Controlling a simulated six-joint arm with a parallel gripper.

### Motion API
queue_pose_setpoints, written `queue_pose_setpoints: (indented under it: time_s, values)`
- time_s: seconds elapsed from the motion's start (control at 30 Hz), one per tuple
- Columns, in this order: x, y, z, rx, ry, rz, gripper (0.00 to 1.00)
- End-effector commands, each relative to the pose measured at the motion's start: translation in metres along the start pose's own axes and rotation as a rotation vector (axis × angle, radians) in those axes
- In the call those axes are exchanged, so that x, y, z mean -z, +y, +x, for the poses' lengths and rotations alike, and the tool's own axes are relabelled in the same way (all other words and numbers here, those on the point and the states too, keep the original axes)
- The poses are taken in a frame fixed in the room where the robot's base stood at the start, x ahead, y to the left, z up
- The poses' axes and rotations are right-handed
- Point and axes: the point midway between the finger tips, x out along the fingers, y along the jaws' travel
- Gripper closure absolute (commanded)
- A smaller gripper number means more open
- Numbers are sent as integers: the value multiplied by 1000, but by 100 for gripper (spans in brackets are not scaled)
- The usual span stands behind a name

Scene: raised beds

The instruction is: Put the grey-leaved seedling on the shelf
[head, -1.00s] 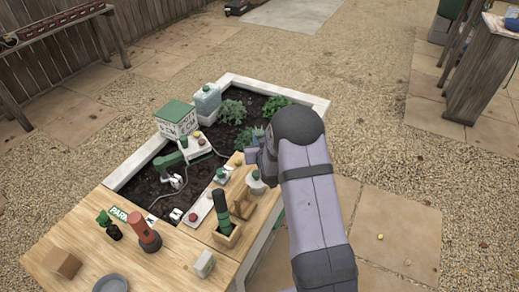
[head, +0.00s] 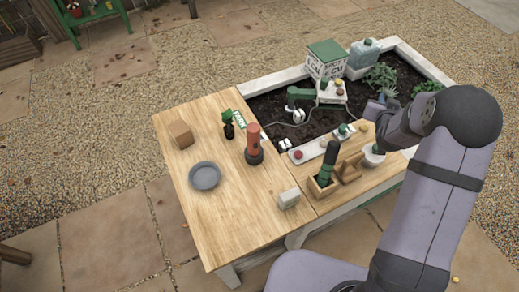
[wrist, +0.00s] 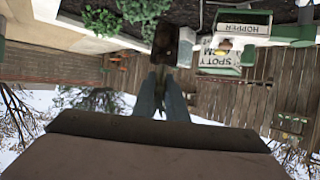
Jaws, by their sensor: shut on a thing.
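The grey-leaved seedling (head: 388,92) shows as small blue-grey spiky leaves at the right end of the raised bed in the head view. My gripper (head: 374,110) is beside it, partly hidden by my own wrist. In the wrist view my gripper (wrist: 167,75) has its two grey fingers close together, with a dark brown block like a soil plug (wrist: 165,43) at their tips. I take this as the seedling held in my jaws; its leaves are not clear there. A green shelf stand (head: 95,14) with small pots is at the top left, cut off by the picture edge.
A wooden worktop (head: 215,232) bears a grey dish (head: 205,176), a wooden block (head: 181,134), a red and black tool (head: 253,145) and a white box (head: 289,199). Open gravel lies between worktop and shelf.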

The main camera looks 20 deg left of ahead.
Motion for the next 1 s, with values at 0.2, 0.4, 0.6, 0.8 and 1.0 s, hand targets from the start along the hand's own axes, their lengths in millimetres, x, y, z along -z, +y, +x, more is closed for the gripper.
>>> queue_pose_setpoints:
  time_s: [0.2,0.4,0.6,0.8,1.0]
  values:
    - [-2,-96,-26,161,-3,-69,100]
    - [-38,-172,-72,402,-5,-168,100]
    - [-79,-233,-136,688,-5,-282,100]
    - [-124,-268,-212,977,-5,-401,100]
    - [-151,-288,-282,1209,1,-499,100]
